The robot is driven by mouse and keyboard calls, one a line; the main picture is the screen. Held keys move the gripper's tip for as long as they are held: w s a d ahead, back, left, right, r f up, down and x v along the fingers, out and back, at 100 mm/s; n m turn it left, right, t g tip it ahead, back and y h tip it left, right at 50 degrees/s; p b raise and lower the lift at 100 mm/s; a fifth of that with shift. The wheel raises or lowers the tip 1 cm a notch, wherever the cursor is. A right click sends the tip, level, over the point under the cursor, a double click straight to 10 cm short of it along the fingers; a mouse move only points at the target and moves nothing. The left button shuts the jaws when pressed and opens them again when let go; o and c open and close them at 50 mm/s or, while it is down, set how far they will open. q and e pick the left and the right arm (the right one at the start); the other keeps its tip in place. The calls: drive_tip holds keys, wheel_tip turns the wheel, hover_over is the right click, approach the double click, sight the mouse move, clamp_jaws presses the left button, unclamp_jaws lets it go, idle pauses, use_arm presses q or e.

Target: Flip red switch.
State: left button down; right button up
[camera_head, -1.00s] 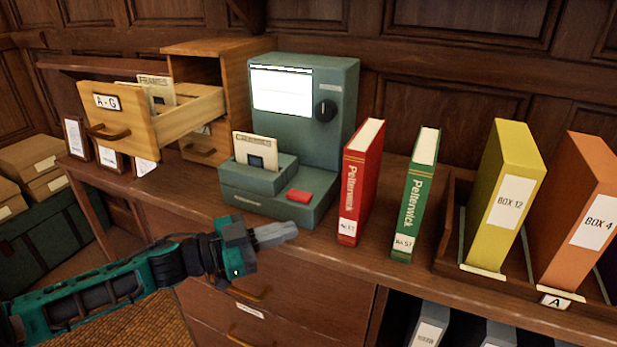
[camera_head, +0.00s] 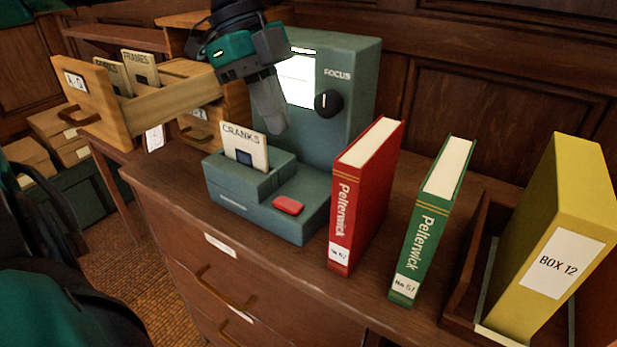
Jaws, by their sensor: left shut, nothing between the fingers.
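The red switch (camera_head: 288,205) is a small red rocker on the low front base of a grey-green reader machine (camera_head: 348,85). The machine has a lit white screen and a black focus knob (camera_head: 327,103). A card labelled CRANKS (camera_head: 245,147) stands in the slot of its base. My left gripper (camera_head: 272,118) points down in front of the screen, above and behind the red switch, apart from it. Its fingers are shut and empty, and it covers part of the screen. My right gripper is not in view.
A red book (camera_head: 365,190) stands close to the right of the machine, with a green book (camera_head: 432,220) and a yellow box file (camera_head: 560,230) further right. An open wooden drawer (camera_head: 150,112) with cards juts out at the left. The cabinet top before the switch is clear.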

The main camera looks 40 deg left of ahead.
use_arm(q)
drive_tip(key=shift+w+a+r+y, duration=0.1)
drive_tip(key=shift+a+r+y, duration=0.3)
drive_tip(key=shift+r+y, duration=0.3)
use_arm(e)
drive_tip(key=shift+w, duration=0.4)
use_arm(q)
drive_tip(key=shift+f, duration=0.15)
drive_tip(key=b, duration=0.1)
approach(297, 207)
drive_tip(key=x, duration=0.5)
drive_tip(key=shift+w+d+f, duration=0.1)
drive_tip(key=shift+d+f, duration=0.05)
drive_tip(key=shift+d, duration=0.05)
drive_tip(key=shift+f, duration=0.55)
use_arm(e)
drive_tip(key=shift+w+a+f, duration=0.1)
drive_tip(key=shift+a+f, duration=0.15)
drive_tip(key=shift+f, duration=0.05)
